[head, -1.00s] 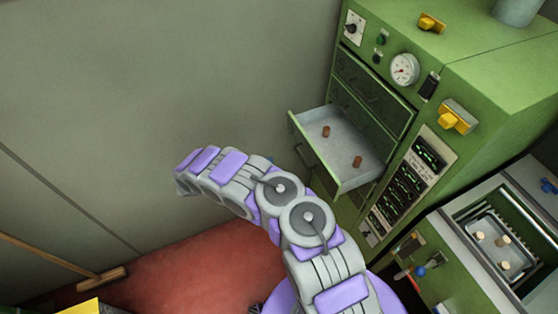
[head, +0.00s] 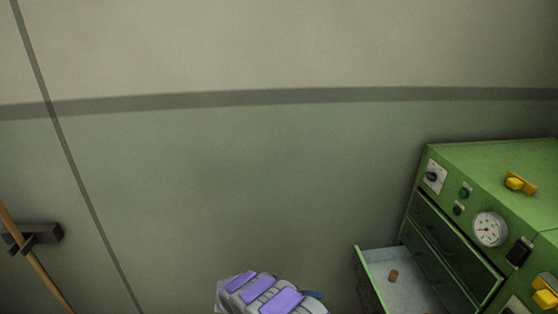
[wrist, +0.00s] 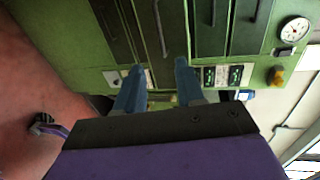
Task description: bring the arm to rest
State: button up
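My gripper (wrist: 158,70) shows in the wrist view with its two blue fingers apart and nothing between them. It points toward the front of the green cabinet (wrist: 238,75), with drawer fronts and handles beyond the fingertips. In the head view, my grey and purple arm shows only at the bottom middle, left of the open drawer (head: 365,272). A bit of blue shows beside the arm there, too little to tell the fingers. One brown cork stopper (head: 393,276) lies in the open drawer; the drawer's lower part is cut off by the picture edge.
The green cabinet with a gauge (head: 490,229) and yellow knobs (head: 519,184) stands at the right in the head view. A plain wall (head: 250,180) fills the middle. A wooden pole (head: 36,262) rests in a dark wall bracket (head: 40,236) at the left.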

jog(key=s+d+r+m+g+y, duration=0.1)
jog(key=s+d+r+m+g, duration=0.15)
jog(key=d+r+m, duration=0.35)
jog(key=s+d+r+m+g+y, duration=0.1)
jog(key=s+r+m, duration=0.2)
jog(key=r, duration=0.5)
jog(key=s+d+r+m+g+y, duration=0.1)
jog(key=s+d+r+m+g, duration=0.1)
jog(key=d+r+m, duration=0.4)
jog(key=s+r+m+y, duration=0.4)
jog(key=s+r+m, duration=0.45)
jog(key=s, duration=0.35)
jog(key=s+a+r+m+t+y, duration=0.1)
jog(key=s+a+m+y, duration=0.3)
jog(key=s, duration=0.6)
jog(key=s+a+r+m+t+y, duration=0.1)
jog(key=s+a+m+y, duration=0.3)
jog(key=s+a+m, duration=0.4)
jog(key=s+r+m, duration=0.1)
jog(key=s, duration=0.2)
jog(key=shift+s+a+t+y, duration=0.2)
jog(key=shift+a+t+y, duration=0.1)
jog(key=shift+a+t, duration=0.05)
